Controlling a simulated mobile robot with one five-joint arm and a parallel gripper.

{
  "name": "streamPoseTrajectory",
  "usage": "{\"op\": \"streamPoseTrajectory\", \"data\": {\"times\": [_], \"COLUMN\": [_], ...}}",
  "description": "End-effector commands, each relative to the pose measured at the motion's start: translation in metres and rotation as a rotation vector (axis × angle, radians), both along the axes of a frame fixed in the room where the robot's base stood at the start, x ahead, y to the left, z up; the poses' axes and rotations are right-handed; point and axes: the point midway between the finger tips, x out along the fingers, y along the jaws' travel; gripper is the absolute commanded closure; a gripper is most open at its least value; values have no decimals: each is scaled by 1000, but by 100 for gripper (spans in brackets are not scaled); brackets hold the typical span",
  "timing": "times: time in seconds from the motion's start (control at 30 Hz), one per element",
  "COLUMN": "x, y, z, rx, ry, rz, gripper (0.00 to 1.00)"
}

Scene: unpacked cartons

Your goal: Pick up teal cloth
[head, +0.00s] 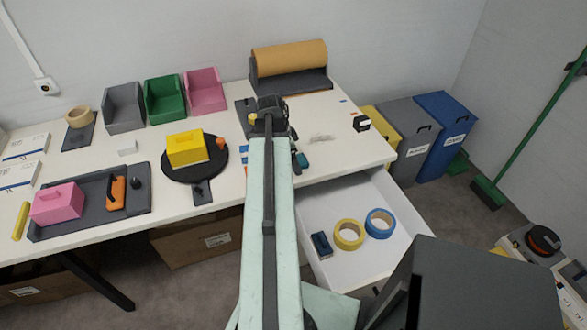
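A small teal item (302,160), which may be the teal cloth, lies on the white table just right of my arm. It is partly hidden by the arm, and its full shape is too small to tell. My arm reaches forward over the table from the bottom of the view. My gripper (268,108) is at its far end, beyond the teal item and to its left. The fingers are dark and small, so I cannot tell whether they are open or shut, or hold anything.
The open drawer (300,218) holds yellow tape (348,235), blue tape (380,223) and a dark blue block (321,244). A yellow box (186,148) sits on a black turntable (168,172) left of my arm. A paper roll (289,58) stands behind the gripper. Bins (446,135) stand right.

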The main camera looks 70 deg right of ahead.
Motion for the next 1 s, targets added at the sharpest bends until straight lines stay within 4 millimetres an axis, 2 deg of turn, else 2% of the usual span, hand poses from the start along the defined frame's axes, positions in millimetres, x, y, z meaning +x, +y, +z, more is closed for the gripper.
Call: {"op": "streamPoseTrajectory", "data": {"times": [0.1,0.13,0.3,0.37,0.67,0.87,1.0], "x": [0,0,0,0,0,0,-1], "y": [0,0,0,0,0,0,0], "z": [2,2,2,2,7,34,65], "rx": [0,0,0,0,0,0,0], "ry": [0,0,0,0,0,0,0], "rz": [0,0,0,0,0,-1,-1], "gripper": [15,18,65,80,81,81,81]}}
